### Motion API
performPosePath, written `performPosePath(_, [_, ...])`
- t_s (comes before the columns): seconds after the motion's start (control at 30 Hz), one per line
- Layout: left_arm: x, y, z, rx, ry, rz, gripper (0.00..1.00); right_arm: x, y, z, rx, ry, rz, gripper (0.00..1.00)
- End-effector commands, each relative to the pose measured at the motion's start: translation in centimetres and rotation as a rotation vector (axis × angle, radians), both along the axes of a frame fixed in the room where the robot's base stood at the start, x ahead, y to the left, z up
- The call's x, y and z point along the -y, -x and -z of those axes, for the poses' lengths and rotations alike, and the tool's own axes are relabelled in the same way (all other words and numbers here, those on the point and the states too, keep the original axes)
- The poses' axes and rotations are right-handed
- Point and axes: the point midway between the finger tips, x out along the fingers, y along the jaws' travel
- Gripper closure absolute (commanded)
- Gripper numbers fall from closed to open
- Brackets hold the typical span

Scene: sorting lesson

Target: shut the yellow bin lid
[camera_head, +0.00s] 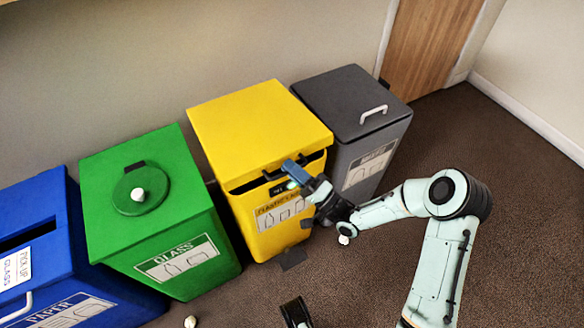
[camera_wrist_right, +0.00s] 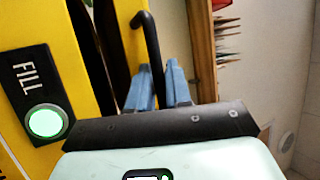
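The yellow bin (camera_head: 282,232) stands between the green and grey bins. Its yellow lid (camera_head: 255,125) is slightly raised at the front, with a dark gap under its front edge. In the wrist view the gap shows between the yellow bin front (camera_wrist_right: 30,25) and the lid (camera_wrist_right: 122,50). My right gripper (camera_head: 290,168) is at the lid's front edge. In the wrist view the blue fingers of my right gripper (camera_wrist_right: 158,85) stand on both sides of the black lid handle (camera_wrist_right: 146,32) and appear closed on it.
The green bin (camera_head: 150,235), with a white ball (camera_head: 138,194) on its lid, and the blue bin (camera_head: 50,220) stand left. The grey bin (camera_head: 350,110) stands close on the right. Another white ball (camera_head: 190,321) lies on the floor. Brown floor (camera_head: 530,200) at right is clear.

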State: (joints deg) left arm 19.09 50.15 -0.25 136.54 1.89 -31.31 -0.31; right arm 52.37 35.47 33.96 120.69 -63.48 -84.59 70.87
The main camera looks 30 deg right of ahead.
Motion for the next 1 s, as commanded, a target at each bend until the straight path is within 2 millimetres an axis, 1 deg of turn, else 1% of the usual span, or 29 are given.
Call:
performPosePath(0.07, [0.0, 0.0, 0.0, 0.000, 0.000, 0.000, 0.15, 0.0, -0.1, 0.0, 0.000, 0.000, 0.001, 0.62])
performPosePath(0.37, [0.0, 0.0, 0.0, 0.001, 0.000, 0.000, 0.15, 0.0, -0.1, 0.0, -0.001, 0.001, 0.001, 0.62])
performPosePath(0.47, [0.0, -0.2, -0.2, 0.005, 0.000, 0.000, 0.15, 0.2, 0.3, 0.2, -0.001, 0.001, 0.003, 0.62])
performPosePath(0.57, [0.1, -0.6, -0.6, 0.019, -0.002, 0.001, 0.15, 0.8, 1.3, 0.7, -0.006, 0.001, 0.004, 0.62])
performPosePath(0.67, [0.1, -1.2, -1.2, 0.042, -0.003, 0.002, 0.15, 1.6, 3.0, 1.4, -0.004, 0.001, 0.006, 0.62])
performPosePath(0.9, [0.4, -2.7, -2.6, 0.091, -0.004, 0.005, 0.15, 3.6, 7.8, 3.5, -0.001, -0.001, 0.004, 0.62])
performPosePath(1.0, [0.5, -3.2, -3.0, 0.108, -0.006, 0.005, 0.15, 4.3, 9.3, 4.2, 0.000, -0.003, 0.003, 0.62])
